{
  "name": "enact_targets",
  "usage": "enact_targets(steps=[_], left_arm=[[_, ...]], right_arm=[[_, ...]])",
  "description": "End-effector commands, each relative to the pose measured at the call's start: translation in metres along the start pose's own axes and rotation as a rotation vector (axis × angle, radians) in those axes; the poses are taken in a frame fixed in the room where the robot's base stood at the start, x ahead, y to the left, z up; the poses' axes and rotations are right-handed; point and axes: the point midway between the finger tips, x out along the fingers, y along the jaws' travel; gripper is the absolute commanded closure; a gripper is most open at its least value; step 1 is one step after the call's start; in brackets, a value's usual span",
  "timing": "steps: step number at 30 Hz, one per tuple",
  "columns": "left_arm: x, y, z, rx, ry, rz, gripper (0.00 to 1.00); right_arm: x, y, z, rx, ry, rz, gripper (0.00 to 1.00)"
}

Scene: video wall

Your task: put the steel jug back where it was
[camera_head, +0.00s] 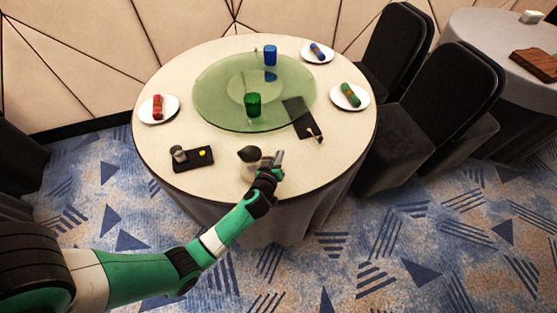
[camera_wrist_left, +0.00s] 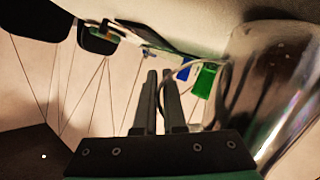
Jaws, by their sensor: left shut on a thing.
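The steel jug (camera_head: 247,172) is at the near edge of the round table (camera_head: 215,198), with its dark mouth toward the camera. In the left wrist view the shiny jug (camera_wrist_left: 280,85) fills the right side, with its thin curved handle toward my fingers. My left gripper (camera_head: 277,160) is at the jug's right side, shut on its handle. In the left wrist view the two fingers of this gripper (camera_wrist_left: 162,100) are close together. I cannot tell whether the jug touches the table. My right gripper is not in view.
A green glass turntable (camera_head: 215,105) holds a green cup (camera_head: 252,105) and a blue cup (camera_head: 270,55). A black tray (camera_head: 190,164) with small items lies left of the jug; a dark slab (camera_head: 297,115) lies right. Plates with rolled napkins ring the table. Black chairs (camera_head: 450,95) stand right.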

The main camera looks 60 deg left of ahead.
Motion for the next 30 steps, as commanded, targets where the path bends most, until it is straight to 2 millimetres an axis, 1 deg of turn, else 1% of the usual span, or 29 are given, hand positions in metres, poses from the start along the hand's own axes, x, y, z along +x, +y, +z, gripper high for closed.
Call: enact_targets(steps=[1, 2, 9, 15, 16, 20, 21, 30], left_arm=[[0.0035, -0.0036, 0.0085, 0.002, 0.001, 0.001, 1.00], [0.0040, -0.0042, 0.0096, 0.002, 0.002, 0.002, 1.00], [0.0036, -0.0038, 0.0089, -0.001, 0.002, 0.002, 1.00], [0.0052, -0.0060, 0.0132, 0.000, 0.002, 0.002, 1.00], [0.0046, -0.0058, 0.0124, 0.000, 0.001, 0.001, 0.87], [0.0045, -0.0058, 0.0123, -0.001, 0.001, 0.001, 0.64], [0.0045, -0.0058, 0.0123, -0.001, 0.001, 0.001, 0.62], [0.0034, -0.0044, 0.0095, -0.001, 0.000, 0.001, 0.62]], right_arm=[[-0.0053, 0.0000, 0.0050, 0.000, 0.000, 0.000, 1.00], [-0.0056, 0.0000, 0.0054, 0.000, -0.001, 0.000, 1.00], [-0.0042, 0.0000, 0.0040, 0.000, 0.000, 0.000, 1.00], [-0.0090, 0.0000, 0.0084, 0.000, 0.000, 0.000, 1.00], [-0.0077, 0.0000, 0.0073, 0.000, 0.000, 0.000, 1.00], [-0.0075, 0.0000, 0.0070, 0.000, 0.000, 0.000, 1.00], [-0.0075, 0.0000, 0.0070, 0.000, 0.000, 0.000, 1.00], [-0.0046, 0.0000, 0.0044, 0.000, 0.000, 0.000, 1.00]])
